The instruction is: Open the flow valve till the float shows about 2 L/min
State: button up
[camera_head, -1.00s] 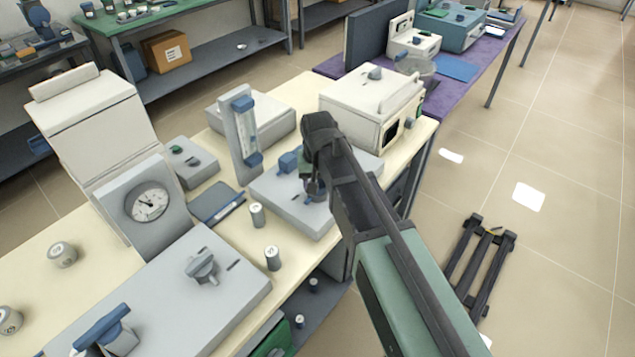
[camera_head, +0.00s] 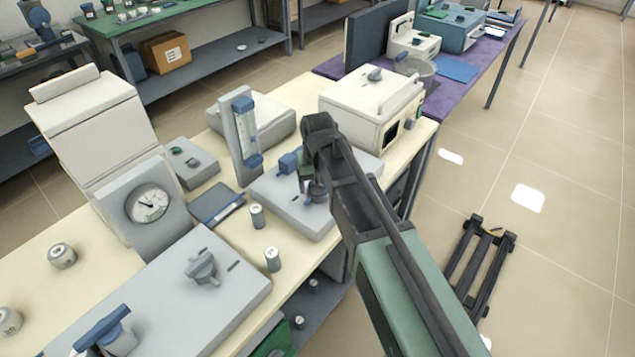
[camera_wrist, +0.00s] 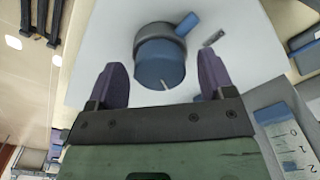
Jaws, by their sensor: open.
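The valve knob (camera_wrist: 160,62) is a round blue cap on a grey collar in the wrist view, with a pale mark on its near edge. A blue lever (camera_wrist: 187,24) sticks out beside it. My gripper (camera_wrist: 161,82) is open, with one purple finger on each side of the knob and visible gaps between. In the head view my gripper (camera_head: 312,186) is over the grey valve base (camera_head: 285,205). The flow meter (camera_head: 242,135) stands upright left of it. Its scale (camera_wrist: 288,140) shows numbers in the wrist view; I cannot read the float's level for certain.
A white furnace (camera_head: 370,105) stands close behind my gripper. A pressure gauge (camera_head: 149,205) and a grey box with a knob (camera_head: 203,267) are to the left.

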notch_tip(320, 180, up, 11)
jog(key=p, duration=1)
jog(key=shift+f, duration=0.15)
dwell(0.6)
jog(key=s+d+m, duration=0.2)
jog(key=s+d, duration=1.1)
jog(key=d, duration=0.4)
jog(key=shift+s, duration=0.35)
